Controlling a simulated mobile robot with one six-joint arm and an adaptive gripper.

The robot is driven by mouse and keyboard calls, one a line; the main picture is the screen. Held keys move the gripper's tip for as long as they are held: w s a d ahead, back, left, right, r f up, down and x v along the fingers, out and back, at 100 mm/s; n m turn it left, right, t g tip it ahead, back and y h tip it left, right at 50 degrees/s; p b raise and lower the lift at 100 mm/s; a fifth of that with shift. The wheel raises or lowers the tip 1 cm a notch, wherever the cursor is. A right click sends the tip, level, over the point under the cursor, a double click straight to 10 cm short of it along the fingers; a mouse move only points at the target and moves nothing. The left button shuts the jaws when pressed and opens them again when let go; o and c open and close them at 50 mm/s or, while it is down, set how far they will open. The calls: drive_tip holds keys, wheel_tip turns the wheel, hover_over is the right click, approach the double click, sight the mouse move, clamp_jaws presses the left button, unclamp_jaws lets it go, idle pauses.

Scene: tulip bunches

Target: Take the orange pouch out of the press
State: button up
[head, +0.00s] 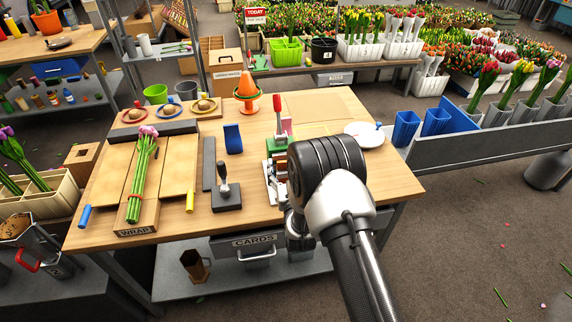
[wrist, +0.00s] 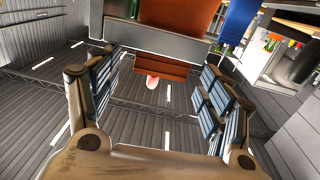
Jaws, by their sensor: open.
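The press (head: 279,146), green with a red upright handle (head: 278,103), stands on the wooden workbench (head: 327,192). My wrist covers much of it in the head view. My gripper (wrist: 162,62) is open in the wrist view, its two blue-padded fingers wide apart. An orange-brown block (wrist: 160,68) shows between the fingertips, below a grey bar (wrist: 150,38). A larger orange panel (wrist: 180,14) is at the top edge, above the bar. I cannot tell which orange surface is the pouch. No finger visibly touches either. The fingers are largely hidden in the head view.
A black-handled stamp tool (head: 226,190), a blue stand (head: 233,139) and an orange cone (head: 246,91) are left of the press. A white plate (head: 364,135) is at its right. A tulip bunch (head: 142,175) lies on the wrap board. The bench's right front is clear.

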drive_tip(key=shift+x, duration=1.3)
drive_tip(key=shift+c, duration=0.3)
drive_tip(key=c, duration=1.1)
drive_tip(key=shift+c, duration=0.2)
drive_tip(key=shift+r+b, duration=0.2)
drive_tip(key=shift+b, duration=0.15)
